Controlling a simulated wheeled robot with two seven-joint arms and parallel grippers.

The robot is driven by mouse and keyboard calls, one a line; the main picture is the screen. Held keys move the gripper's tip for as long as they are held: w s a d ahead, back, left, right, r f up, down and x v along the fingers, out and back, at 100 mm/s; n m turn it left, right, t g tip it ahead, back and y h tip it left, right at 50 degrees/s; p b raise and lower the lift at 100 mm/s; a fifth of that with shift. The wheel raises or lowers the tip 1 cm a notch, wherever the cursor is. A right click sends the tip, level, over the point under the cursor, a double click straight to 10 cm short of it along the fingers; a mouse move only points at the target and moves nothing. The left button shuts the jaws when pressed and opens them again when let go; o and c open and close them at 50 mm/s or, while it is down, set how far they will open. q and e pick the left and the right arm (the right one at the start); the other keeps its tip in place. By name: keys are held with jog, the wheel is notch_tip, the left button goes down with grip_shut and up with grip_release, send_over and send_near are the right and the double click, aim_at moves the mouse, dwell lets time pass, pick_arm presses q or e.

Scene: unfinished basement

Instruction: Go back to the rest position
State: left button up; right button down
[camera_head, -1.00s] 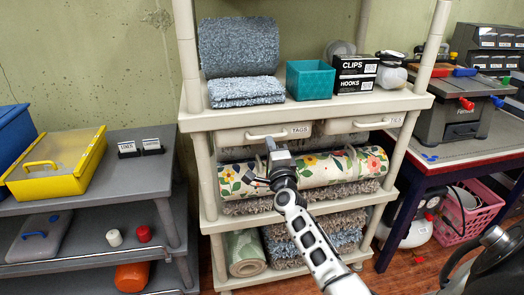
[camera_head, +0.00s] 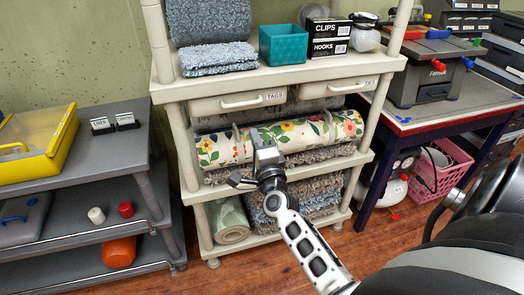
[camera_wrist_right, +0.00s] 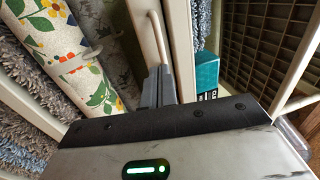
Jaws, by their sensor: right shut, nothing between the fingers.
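My right gripper (camera_head: 254,168) is shut and empty. In the head view it is in front of the floral roll (camera_head: 213,150), below the left drawer (camera_head: 215,107) marked TAGS. That drawer's pale handle (camera_head: 254,102) is above the gripper and looks apart from it. In the right wrist view the shut fingers (camera_wrist_right: 158,85) point up the picture, with a pale handle (camera_wrist_right: 158,38) just beyond the tips. I cannot tell how large the gap is there. My right arm reaches in from the lower right. My left gripper is not in view.
The cream shelf (camera_head: 295,77) holds a teal bin (camera_head: 283,45), boxes and blue-grey rugs. A grey cart (camera_head: 85,165) with a yellow case (camera_head: 40,150) stands left. A workbench (camera_head: 440,118) stands right, with a pink basket (camera_head: 440,168) below. Wooden floor shows in front.

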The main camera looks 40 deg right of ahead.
jog(key=shift+v, duration=2.1)
jog(key=s+a+f+n+g+y, duration=0.25)
jog(key=a+f+n+y, duration=0.2)
jog(key=a+n, duration=0.3)
jog(key=s+a+f+n+g+y, duration=0.1)
jog(key=s+a+f+n+y, duration=0.4)
jog(key=n, duration=0.3)
jog(key=s+a+f+n+g+y, duration=0.1)
jog(key=s+a+f+n+g, duration=0.4)
jog(key=s+n, duration=0.4)
jog(key=s+a+f, duration=0.1)
jog(key=a, duration=0.1)
jog(key=shift+a, duration=0.4)
